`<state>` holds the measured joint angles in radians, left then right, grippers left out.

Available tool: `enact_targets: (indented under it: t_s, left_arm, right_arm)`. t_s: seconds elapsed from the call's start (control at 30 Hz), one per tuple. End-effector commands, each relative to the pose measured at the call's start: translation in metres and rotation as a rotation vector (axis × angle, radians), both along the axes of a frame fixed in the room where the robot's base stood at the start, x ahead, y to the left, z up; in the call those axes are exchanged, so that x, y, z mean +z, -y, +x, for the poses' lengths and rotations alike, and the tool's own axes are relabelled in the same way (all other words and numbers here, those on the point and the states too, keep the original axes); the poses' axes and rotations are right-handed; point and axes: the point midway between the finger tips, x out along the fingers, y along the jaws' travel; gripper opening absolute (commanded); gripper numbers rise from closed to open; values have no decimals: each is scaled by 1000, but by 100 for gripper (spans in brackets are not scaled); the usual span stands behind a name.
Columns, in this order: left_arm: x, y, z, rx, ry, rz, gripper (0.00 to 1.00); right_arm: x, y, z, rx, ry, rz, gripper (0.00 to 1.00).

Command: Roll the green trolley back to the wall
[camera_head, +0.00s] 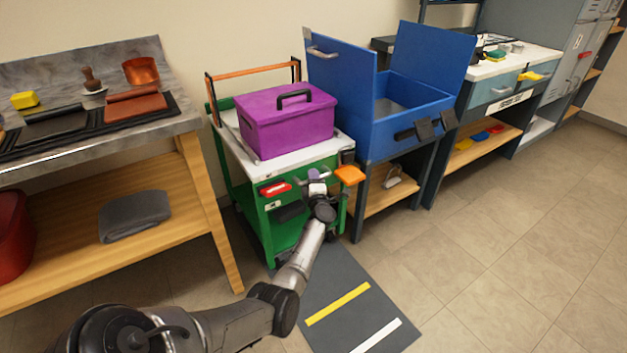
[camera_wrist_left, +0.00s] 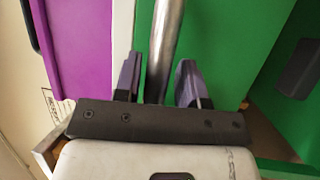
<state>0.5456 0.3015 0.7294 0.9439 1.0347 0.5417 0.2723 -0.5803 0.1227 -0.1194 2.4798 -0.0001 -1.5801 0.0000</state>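The green trolley (camera_head: 268,235) stands between the left workbench and the blue cabinet, close to the wall. It has a pale top, an orange bar (camera_head: 254,70) at the back and a purple toolbox (camera_head: 288,122) on top. My left gripper (camera_head: 317,178) is at the trolley's upper front. In the left wrist view its two fingers (camera_wrist_left: 158,85) stand apart on either side of a metal bar (camera_wrist_left: 165,40) in front of the green panel. Narrow gaps show beside the bar, so the gripper looks open around it. My right gripper is in neither view.
A dark mat (camera_head: 335,285) with yellow and white stripes lies on the floor before the trolley. The workbench leg (camera_head: 212,215) is close on the left, the blue cabinet (camera_head: 412,125) on the right. An orange piece (camera_head: 349,176) juts out beside my gripper. Floor at right is clear.

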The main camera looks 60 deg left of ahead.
Motion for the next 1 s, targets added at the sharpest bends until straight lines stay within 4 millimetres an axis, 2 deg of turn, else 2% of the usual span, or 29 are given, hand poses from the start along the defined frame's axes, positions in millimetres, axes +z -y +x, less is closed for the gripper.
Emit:
enact_targets:
  t_s: [0.1,0.33,0.47,0.7,1.0]
  left_arm:
    - [1,0,0,1,1,2,46]
    - [2,1,0,1,2,3,46]
    - [3,11,-3,0,1,3,46]
    - [-3,53,-16,0,0,2,46]
    - [-14,103,-32,0,0,1,46]
  right_arm:
    - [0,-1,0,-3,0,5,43]
    - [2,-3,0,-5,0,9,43]
    - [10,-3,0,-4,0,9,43]
    - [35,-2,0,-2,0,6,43]
    - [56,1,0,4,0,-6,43]
